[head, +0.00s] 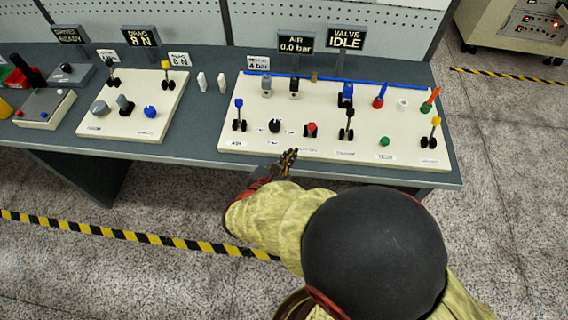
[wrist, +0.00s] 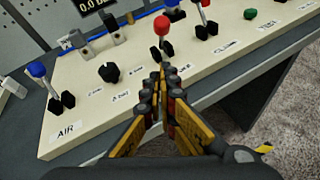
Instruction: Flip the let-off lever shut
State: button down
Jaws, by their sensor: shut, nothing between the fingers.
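I cannot read a let-off label, so I cannot tell which lever it is. On the large cream board (head: 330,148) stand a blue-knobbed lever (head: 239,104) labelled AIR, a black-knobbed lever (head: 350,110) and a yellow-knobbed lever (head: 436,122). The blue-knobbed lever also shows in the wrist view (wrist: 37,70), left of my gripper. A red-knobbed control (wrist: 162,25) with a black base rises beyond my fingertips. My gripper (head: 291,154) is shut and empty at the board's front edge, apart from the levers; it also shows in the wrist view (wrist: 160,75).
A smaller cream board (head: 135,125) at left carries a black-knobbed lever (head: 112,66), a yellow-knobbed lever (head: 165,66) and knobs. A black dial (wrist: 108,71) sits left of my fingertips. A green button (head: 385,141) sits at right. Displays (head: 296,43) stand along the back.

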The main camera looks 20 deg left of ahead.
aim_at(312, 126)
jog(key=x, duration=0.3)
jog(key=shift+w+d+f+b, duration=0.1)
jog(key=shift+w+f+b, duration=0.1)
jog(key=shift+b, duration=0.2)
jog(key=shift+w+d+r, duration=0.15)
jog(key=shift+w+r, duration=0.2)
jog(key=shift+w, duration=0.2)
jog(key=shift+w+d+r, duration=0.15)
jog(key=shift+w+r, duration=0.2)
jog(key=shift+w, duration=0.15)
jog(key=shift+w+d+r, duration=0.1)
jog(key=shift+w+r, duration=0.2)
jog(key=shift+w, duration=0.25)
jog(key=shift+r, duration=0.15)
jog(key=shift+w+r+p, duration=0.15)
jog(key=shift+p, duration=0.5)
